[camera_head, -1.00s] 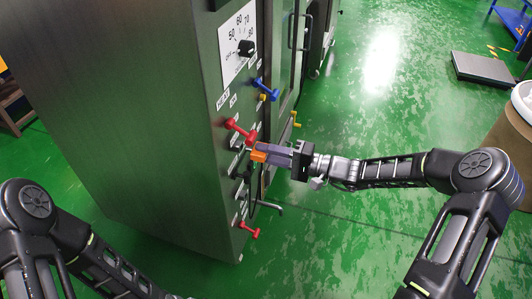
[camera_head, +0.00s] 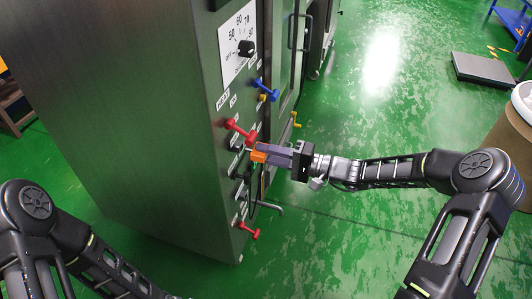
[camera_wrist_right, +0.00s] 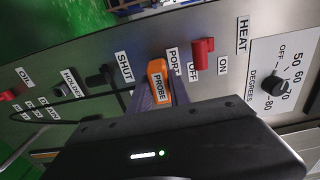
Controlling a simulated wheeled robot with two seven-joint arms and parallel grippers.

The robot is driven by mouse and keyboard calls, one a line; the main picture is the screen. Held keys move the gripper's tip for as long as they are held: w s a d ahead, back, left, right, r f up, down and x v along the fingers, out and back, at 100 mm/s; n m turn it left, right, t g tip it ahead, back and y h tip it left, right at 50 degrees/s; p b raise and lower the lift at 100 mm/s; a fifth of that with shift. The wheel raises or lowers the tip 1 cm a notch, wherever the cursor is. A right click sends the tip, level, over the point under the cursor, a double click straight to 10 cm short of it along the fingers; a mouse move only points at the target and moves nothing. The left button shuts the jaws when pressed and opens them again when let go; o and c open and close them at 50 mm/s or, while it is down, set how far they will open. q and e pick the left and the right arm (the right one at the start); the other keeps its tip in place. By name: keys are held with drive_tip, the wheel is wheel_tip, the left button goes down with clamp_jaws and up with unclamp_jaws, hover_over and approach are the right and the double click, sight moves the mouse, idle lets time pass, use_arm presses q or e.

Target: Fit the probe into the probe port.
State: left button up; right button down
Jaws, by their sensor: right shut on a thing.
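The orange probe (camera_head: 259,155), marked PROBE, is held in my right gripper (camera_head: 268,154) close to the front of the steel cabinet. In the right wrist view the probe (camera_wrist_right: 158,82) sits between the fingers, in front of the panel just below the PORT label (camera_wrist_right: 174,61). The port itself is hidden behind the probe and fingers, so I cannot tell whether the tip is in it. A dark cable runs along the panel near the HOLDER label (camera_wrist_right: 73,82). My left gripper is out of view; only its arm shows at the lower left.
Red handles (camera_head: 240,130) and a blue handle (camera_head: 265,89) stick out of the cabinet (camera_head: 130,110) near the gripper. A lower red handle (camera_head: 249,230) and a metal spout (camera_head: 270,207) project below. A dial (camera_head: 245,48) is above. Green floor to the right is mostly clear.

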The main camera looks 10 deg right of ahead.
drive_tip(key=shift+b+x, duration=0.8)
drive_tip(key=shift+x, duration=0.9)
drive_tip(key=c, duration=1.1)
unclamp_jaws()
drive_tip(key=shift+v, duration=3.9)
